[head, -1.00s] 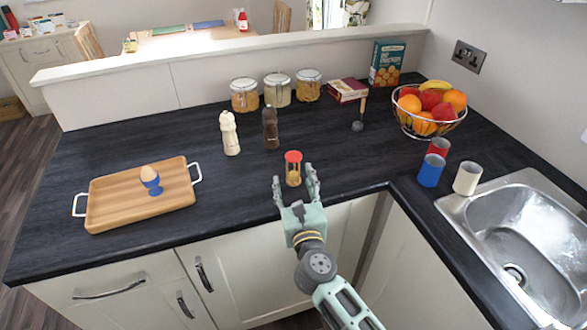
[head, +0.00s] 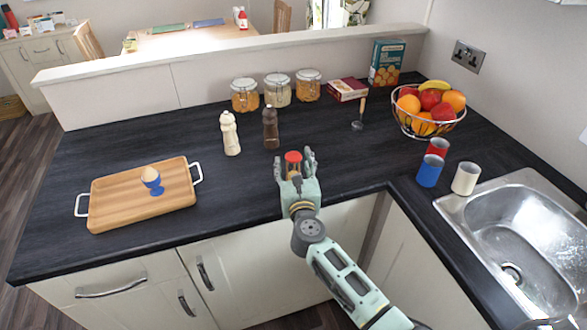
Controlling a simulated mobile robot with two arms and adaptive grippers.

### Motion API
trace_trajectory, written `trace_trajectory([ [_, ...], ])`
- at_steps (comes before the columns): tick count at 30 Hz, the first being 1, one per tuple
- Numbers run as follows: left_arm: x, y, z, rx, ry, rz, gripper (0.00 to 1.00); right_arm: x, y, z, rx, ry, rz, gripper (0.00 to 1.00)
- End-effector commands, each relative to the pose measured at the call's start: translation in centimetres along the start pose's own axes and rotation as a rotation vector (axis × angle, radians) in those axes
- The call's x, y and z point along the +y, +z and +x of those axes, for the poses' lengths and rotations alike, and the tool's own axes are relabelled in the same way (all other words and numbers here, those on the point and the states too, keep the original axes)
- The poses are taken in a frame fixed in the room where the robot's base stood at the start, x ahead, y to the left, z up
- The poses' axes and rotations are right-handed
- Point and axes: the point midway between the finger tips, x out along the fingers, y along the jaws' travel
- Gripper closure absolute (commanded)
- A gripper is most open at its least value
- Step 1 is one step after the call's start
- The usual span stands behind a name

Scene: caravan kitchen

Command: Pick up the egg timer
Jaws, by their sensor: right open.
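The egg timer (head: 293,158) has a red round top and stands upright on the dark worktop, near its front edge. Its lower part is mostly hidden by my right gripper. My right gripper (head: 295,167) is open, with one finger on each side of the timer. I cannot tell whether either finger touches it. My left gripper is not in view.
Behind the timer stand a cream mill (head: 230,134) and a dark mill (head: 270,128). A wooden tray (head: 115,212) with an egg in a blue cup lies left. Cups (head: 429,171), a fruit bowl (head: 433,131) and a sink (head: 520,230) are right. Worktop between tray and timer is clear.

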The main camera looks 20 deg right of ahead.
Motion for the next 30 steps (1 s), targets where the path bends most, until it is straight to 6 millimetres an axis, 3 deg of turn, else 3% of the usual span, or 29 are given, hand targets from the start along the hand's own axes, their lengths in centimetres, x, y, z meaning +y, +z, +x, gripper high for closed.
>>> trace_trajectory([
  [2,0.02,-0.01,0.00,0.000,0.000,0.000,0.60,0.00,0.01,-0.02,0.000,0.000,0.000,0.46],
  [19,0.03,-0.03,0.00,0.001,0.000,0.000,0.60,0.00,0.03,-0.04,-0.001,0.000,0.000,0.96],
  [30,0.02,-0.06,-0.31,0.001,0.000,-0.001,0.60,0.03,0.83,-0.03,-0.003,0.000,0.001,0.96],
])
